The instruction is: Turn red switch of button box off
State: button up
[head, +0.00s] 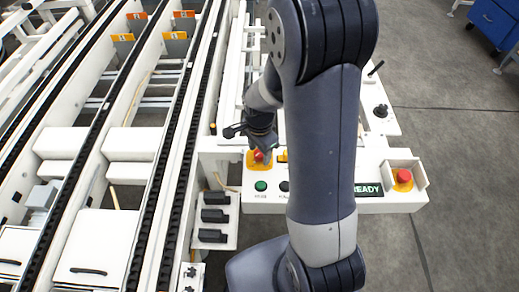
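The white button box (376,203) stands in the middle right of the head view. A red switch (258,156) on a yellow plate shows at its left end, and a red mushroom button (403,176) on a yellow plate at its right end. The box also has a green button (261,186), a black button (284,186) and a lit display reading "READY" (368,189). My gripper (260,146) is at the left red switch, right above or against it; I cannot tell whether it touches. Its fingers are too small and dark to read. My arm hides the middle of the box.
Conveyor rails with black chains (170,190) run along the left. A white panel with black handles (214,215) sits left of the box. A black joystick (379,110) stands behind it. Open grey floor (450,150) lies to the right, with a blue cabinet (492,20) far back.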

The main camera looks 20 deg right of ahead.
jog(key=c, duration=0.9)
jog(key=n, duration=0.4)
jog(key=shift+b, duration=0.35)
jog(key=n, duration=0.4)
jog(key=shift+n, duration=0.3)
jog(key=n+b, duration=0.1)
jog(key=n, duration=0.3)
jog(key=shift+n, duration=0.3)
jog(key=n, duration=0.4)
jog(key=shift+n, duration=0.3)
jog(key=o, duration=1)
